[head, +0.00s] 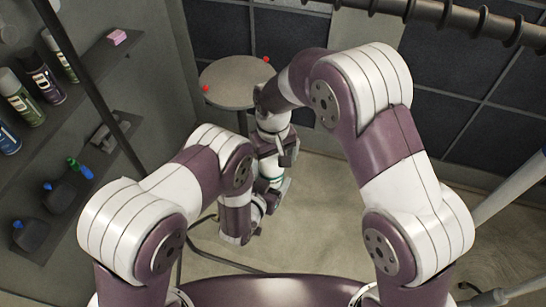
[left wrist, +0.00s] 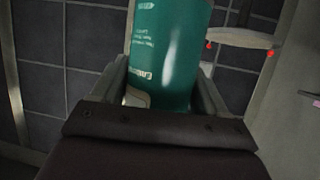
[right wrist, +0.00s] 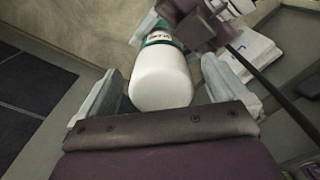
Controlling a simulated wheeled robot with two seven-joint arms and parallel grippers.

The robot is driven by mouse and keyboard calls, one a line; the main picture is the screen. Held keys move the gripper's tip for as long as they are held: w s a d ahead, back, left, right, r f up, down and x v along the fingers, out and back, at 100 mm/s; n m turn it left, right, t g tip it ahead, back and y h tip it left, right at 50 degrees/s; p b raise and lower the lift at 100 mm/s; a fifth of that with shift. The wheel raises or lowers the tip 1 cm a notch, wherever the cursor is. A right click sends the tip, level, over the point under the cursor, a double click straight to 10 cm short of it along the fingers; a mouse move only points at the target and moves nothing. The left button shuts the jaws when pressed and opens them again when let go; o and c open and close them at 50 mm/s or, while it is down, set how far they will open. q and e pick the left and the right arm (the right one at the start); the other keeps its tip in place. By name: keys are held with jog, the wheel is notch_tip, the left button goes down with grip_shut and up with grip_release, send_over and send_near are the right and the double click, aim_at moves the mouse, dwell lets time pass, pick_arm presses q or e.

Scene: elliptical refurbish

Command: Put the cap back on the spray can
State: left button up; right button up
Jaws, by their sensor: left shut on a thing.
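The spray can (left wrist: 165,55) is green with white print. In the left wrist view it stands between the fingers of my left gripper (left wrist: 163,88), which is shut on it. In the right wrist view a smooth white cap (right wrist: 161,82) covers the can's near end, with a green band of the can behind it. I cannot tell whether it is fully seated. My right gripper (right wrist: 163,75) is open, its fingers on either side of the cap with narrow gaps. In the head view, both hands meet near the centre, my right gripper (head: 286,153) above; arm links hide much there.
A round table (head: 232,88) with red balls at its rim stands behind the hands. Wall shelves (head: 95,62) at left hold several spray cans (head: 20,98), bottles and a pink block (head: 116,37). A dark rail crosses the top right. Open floor (head: 335,215) lies right of the hands.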

jog(key=shift+r, duration=0.15)
dwell(0.4)
jog(key=shift+r, duration=3.4)
pick_arm(q)
jog(key=a+f+n+t+y+b, duration=0.1)
jog(key=a+n+y+b, duration=0.4)
jog(key=a, duration=1.4)
jog(key=shift+w+a+f+y+b, duration=0.25)
jog(key=shift+f+y+b, duration=0.2)
jog(key=shift+f, duration=0.25)
pick_arm(e)
jog(key=s+d+f+m, duration=0.2)
jog(key=s+d+f, duration=0.1)
jog(key=s+d, duration=0.4)
jog(key=s+d+f+m+t, duration=0.1)
jog(key=s+d+f, duration=0.3)
jog(key=d, duration=0.6)
jog(key=s+m, duration=0.1)
jog(key=s, duration=0.1)
jog(key=shift+s+d+m, duration=0.25)
jog(key=shift+s+m, duration=0.1)
jog(key=shift+m, duration=0.05)
pick_arm(q)
jog(key=shift+w+r, duration=0.1)
jog(key=shift+w, duration=0.05)
